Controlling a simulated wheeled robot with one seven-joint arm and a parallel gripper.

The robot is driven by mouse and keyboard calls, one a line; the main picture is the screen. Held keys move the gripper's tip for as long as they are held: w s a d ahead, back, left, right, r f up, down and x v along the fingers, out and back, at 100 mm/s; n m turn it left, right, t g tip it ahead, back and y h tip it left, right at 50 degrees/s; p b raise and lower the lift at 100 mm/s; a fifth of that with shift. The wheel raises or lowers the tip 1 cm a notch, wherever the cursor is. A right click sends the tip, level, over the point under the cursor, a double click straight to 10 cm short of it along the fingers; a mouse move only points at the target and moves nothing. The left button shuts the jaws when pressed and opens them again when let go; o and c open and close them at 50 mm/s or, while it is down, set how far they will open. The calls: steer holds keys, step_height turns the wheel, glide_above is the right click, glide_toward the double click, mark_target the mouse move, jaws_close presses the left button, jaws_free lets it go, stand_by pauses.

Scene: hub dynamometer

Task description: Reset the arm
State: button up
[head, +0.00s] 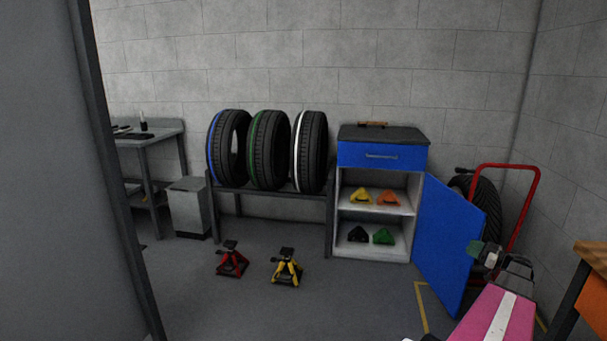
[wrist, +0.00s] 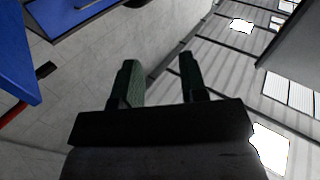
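My arm reaches in from the lower right of the head view, its pink and white link in front of the open blue cabinet door. My gripper (wrist: 160,75) shows in the wrist view with its two green-padded fingers apart. Nothing is between them. The wrist view looks out over the grey wall and up at the ceiling with its bright lights. In the head view the gripper end (head: 478,252) is small, near the door's lower right part; whether it touches the door cannot be told.
The blue cabinet (head: 382,155) stands open, with yellow, orange, black and green stands on its shelves. A red jack stand (head: 232,262) and a yellow one (head: 287,268) are on the floor. A red hand truck (head: 537,185) and wooden-topped table (head: 592,255) stand right. A grey panel (head: 60,180) blocks the left.

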steer(key=w+a+r+m+t+h, duration=0.2)
steer(key=w+a+m+h, duration=0.35)
steer(key=a+h, duration=0.3)
steer(key=w+a+r+m+t+h, duration=0.1)
steer(key=w+a+m+h, duration=0.3)
steer(key=a+m+h, duration=0.35)
steer(key=s+a+f+g+y, duration=0.1)
steer(key=s+a+f+g, duration=0.2)
steer(key=s+a, duration=0.6)
steer(key=s+a+f+n+g+y, duration=0.1)
steer(key=s+a+f+g, duration=0.2)
steer(key=s+a+g, duration=0.4)
steer(key=s+a+f+n+g, duration=0.1)
steer(key=s+a+f+g, duration=0.2)
steer(key=s+a+g, duration=0.3)
steer(key=s+a, duration=0.2)
steer(key=a, duration=0.4)
steer(key=s+a, duration=0.3)
steer(key=a, duration=0.3)
steer(key=shift+s+y, duration=0.25)
steer(key=shift+y, duration=0.15)
